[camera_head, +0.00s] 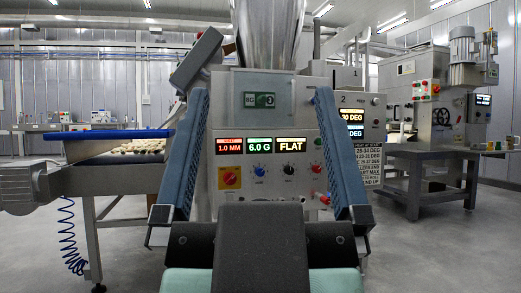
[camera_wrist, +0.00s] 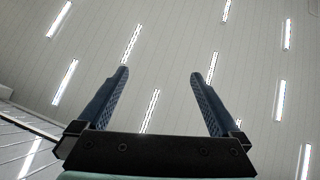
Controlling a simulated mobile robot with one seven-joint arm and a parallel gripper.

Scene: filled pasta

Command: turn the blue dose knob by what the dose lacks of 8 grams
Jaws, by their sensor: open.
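The blue dose knob (camera_head: 259,171) sits on the front panel of the filling machine (camera_head: 225,125) in the head view, below a green display (camera_head: 259,145) that reads 6.0 G. My gripper (camera_head: 256,95) is open and empty, its two blue fingers rising on either side of the panel in the picture and standing in front of it. The fingers do not touch the knob. In the wrist view my gripper (camera_wrist: 157,75) points up at the ceiling, and the knob is out of that view.
Beside the blue knob are a red knob on a yellow plate (camera_head: 229,177), a black knob (camera_head: 289,169) and a red button (camera_head: 316,168). Other displays read 1.0 MM (camera_head: 229,145) and FLAT (camera_head: 291,145). A conveyor (camera_head: 120,177) stands left, another machine (camera_head: 440,120) right.

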